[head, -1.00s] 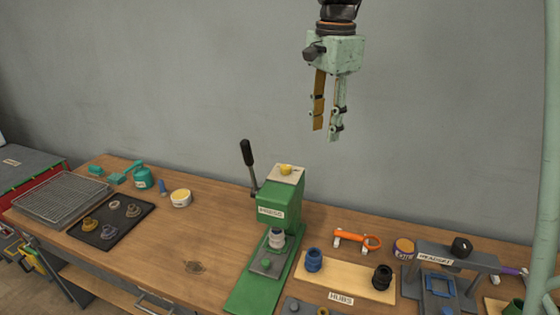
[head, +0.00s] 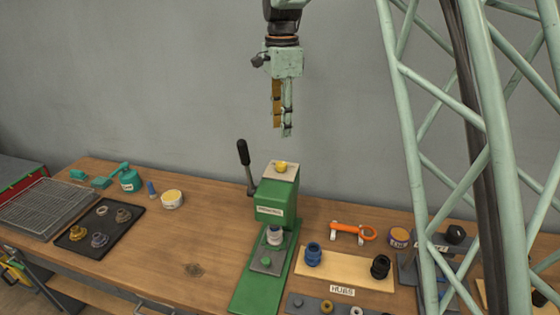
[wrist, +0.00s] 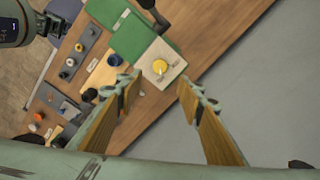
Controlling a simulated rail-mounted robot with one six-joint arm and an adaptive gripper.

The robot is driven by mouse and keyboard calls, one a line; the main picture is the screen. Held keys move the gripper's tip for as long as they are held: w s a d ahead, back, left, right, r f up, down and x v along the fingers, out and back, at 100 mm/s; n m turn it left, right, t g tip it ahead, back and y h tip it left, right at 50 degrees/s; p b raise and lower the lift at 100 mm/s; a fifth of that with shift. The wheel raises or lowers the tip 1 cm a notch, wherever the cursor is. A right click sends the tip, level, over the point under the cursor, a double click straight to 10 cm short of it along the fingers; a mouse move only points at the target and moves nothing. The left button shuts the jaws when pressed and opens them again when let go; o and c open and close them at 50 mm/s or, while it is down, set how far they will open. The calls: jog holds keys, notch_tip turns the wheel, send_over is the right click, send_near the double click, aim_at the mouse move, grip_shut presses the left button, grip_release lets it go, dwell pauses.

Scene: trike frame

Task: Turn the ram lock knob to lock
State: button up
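The ram lock knob is a small yellow knob (head: 281,166) on the pale top plate (head: 270,171) of the green press (head: 271,203). In the wrist view the yellow knob (wrist: 160,67) shows on its square plate, with small markings beside it that I cannot read. My gripper (head: 281,132) points down above the press, a little above the knob and apart from it. In the wrist view my gripper's two fingers (wrist: 168,92) are spread wide with nothing between them, and the knob lies beyond their tips.
The press's black-handled lever (head: 244,160) stands up left of the knob. A hub board (head: 345,273) with blue and black hubs and an orange tool (head: 352,232) lie to the right. A dark tray (head: 102,228) lies left. A grey wall stands behind.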

aim_at(281, 163)
jog(key=shift+f, duration=0.1)
jog(key=shift+f, duration=6.8)
jog(key=shift+c, duration=0.7)
jog(key=c, duration=0.7)
